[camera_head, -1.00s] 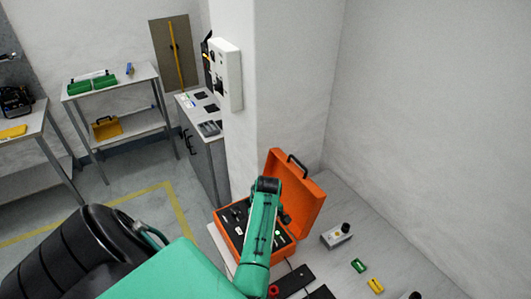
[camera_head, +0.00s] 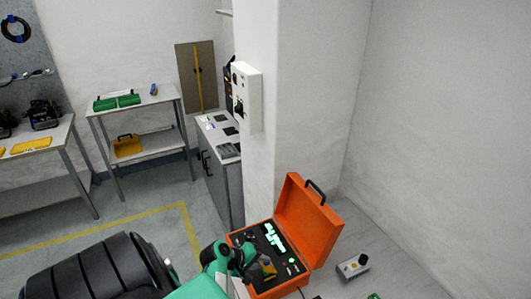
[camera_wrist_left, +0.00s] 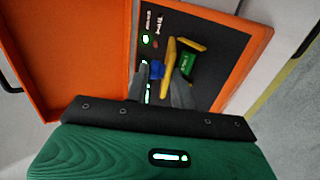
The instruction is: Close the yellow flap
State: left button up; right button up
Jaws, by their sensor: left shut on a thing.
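The yellow flap (camera_wrist_left: 168,62) stands up from the dark panel of an orange case, seen close in the left wrist view beside a green block (camera_wrist_left: 188,65) with yellow edging. In the head view the flap (camera_head: 268,271) shows small near the front of the panel. My left gripper (camera_wrist_left: 160,78) has its grey fingers on either side of the flap's lower part and a small blue piece (camera_wrist_left: 157,70), shut on the flap as far as I can see. In the head view the left gripper (camera_head: 259,268) is over the panel. The exact contact is partly hidden. My right gripper is out of view.
The case's orange lid (camera_head: 306,222) stands open behind the panel. Lit green displays (camera_head: 275,240) show on the panel. A grey control box (camera_head: 352,266) sits on the bench to the right. A white pillar (camera_head: 305,120) rises behind the case.

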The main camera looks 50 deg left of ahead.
aim_at(253, 273)
pick_arm(q)
jog(key=s+f+t+b, duration=0.1)
jog(key=t+b, duration=0.1)
jog(key=b, duration=0.3)
jog(key=f+t+h+b, duration=0.1)
jog(key=f+t+b, duration=0.1)
jog(key=b, duration=0.3)
jog(key=s+f+t+h+b, duration=0.1)
jog(key=t+b, duration=0.2)
jog(key=b, duration=0.2)
jog(key=shift+s+a+f+t, duration=0.3)
jog(key=shift+s+a+f, duration=0.05)
jog(key=shift+a+f, duration=0.05)
jog(key=shift+s+t+b, duration=0.1)
jog(key=shift+t+b, duration=0.3)
jog(key=shift+b, duration=1)
jog(key=o, duration=0.8)
jog(key=shift+f, duration=0.1)
jog(key=shift+f, duration=0.1)
jog(key=shift+f, duration=0.1)
